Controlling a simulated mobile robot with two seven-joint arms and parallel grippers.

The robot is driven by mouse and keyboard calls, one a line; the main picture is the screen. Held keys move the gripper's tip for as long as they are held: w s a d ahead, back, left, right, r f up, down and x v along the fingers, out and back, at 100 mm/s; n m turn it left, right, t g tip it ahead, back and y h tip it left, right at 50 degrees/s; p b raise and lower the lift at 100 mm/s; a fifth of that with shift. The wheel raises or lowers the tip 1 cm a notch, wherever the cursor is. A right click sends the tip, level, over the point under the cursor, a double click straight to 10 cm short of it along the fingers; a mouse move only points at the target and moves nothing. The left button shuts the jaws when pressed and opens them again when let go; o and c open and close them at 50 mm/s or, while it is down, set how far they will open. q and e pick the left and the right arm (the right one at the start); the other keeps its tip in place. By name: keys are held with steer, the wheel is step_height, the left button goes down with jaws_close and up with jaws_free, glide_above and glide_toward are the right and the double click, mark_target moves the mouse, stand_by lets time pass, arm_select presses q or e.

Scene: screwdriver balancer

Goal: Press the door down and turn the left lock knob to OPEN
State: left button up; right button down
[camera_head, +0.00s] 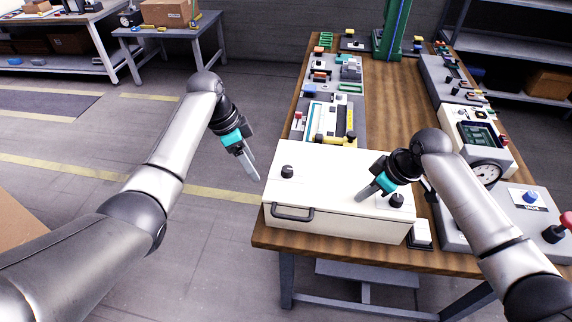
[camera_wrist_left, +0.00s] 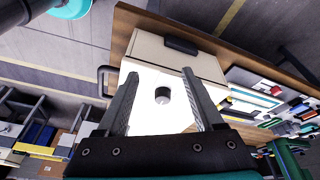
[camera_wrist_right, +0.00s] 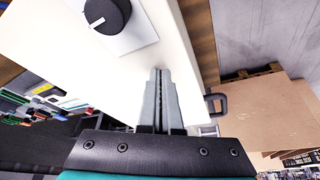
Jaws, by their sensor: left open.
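A white box (camera_head: 325,180) with a flat door on top sits at the table's near left corner. The left lock knob (camera_head: 287,171) is black and round; it also shows in the left wrist view (camera_wrist_left: 162,95). The right knob (camera_head: 396,200) is near my right gripper; its white pointer line shows in the right wrist view (camera_wrist_right: 105,14). My left gripper (camera_head: 255,177) is open and empty, left of the left knob; its fingers (camera_wrist_left: 160,78) frame that knob from a distance. My right gripper (camera_head: 362,197) is shut, its tips at the door's surface; I cannot tell whether they touch.
A dark handle (camera_head: 293,214) sticks out from the box's front. Trays of small parts (camera_head: 335,110) lie behind the box. A panel with a gauge (camera_head: 487,173) and a grey box with a red button (camera_head: 566,219) stand on the right.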

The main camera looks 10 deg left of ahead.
mark_target(288, 169)
arm_select(q)
steer(key=w+d+r+m+h, duration=0.1)
steer(key=w+d+r+m, duration=0.2)
steer(key=r, duration=0.5)
steer(key=x, duration=1.2)
steer(key=shift+s+d+r, duration=0.1)
steer(key=shift+s+d, duration=0.2)
steer(key=shift+s, duration=0.1)
jaws_close()
